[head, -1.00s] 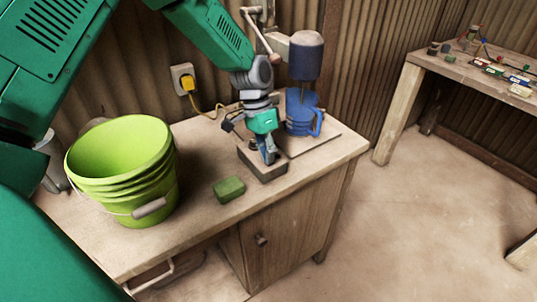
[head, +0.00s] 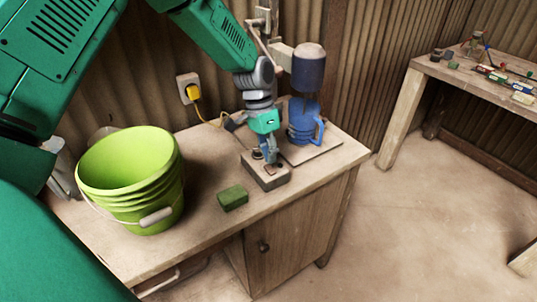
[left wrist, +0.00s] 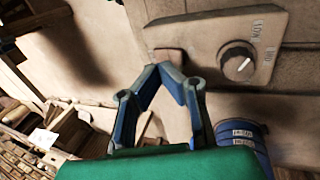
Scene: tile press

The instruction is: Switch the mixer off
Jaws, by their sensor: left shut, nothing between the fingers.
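The mixer has a dark blue motor head (head: 308,72) over a blue jug (head: 303,122). Its grey-brown control box (head: 268,180) sits at the front of its base plate. In the left wrist view the box carries a round knob (left wrist: 237,64) with a white mark and lettering, and a small reddish-brown switch (left wrist: 169,54). My left gripper (head: 271,160) points down at the box. In the left wrist view its blue fingers (left wrist: 166,70) meet, empty, right at the switch's near edge; I cannot tell whether they touch it. My right gripper is not in view.
A lime-green bucket (head: 130,165) and a green sponge-like block (head: 232,197) stand on the wooden counter (head: 205,225). A yellow plug (head: 193,92) sits in the wall socket. The jug stands close beside my gripper. Another table (head: 430,68) with small items is at right.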

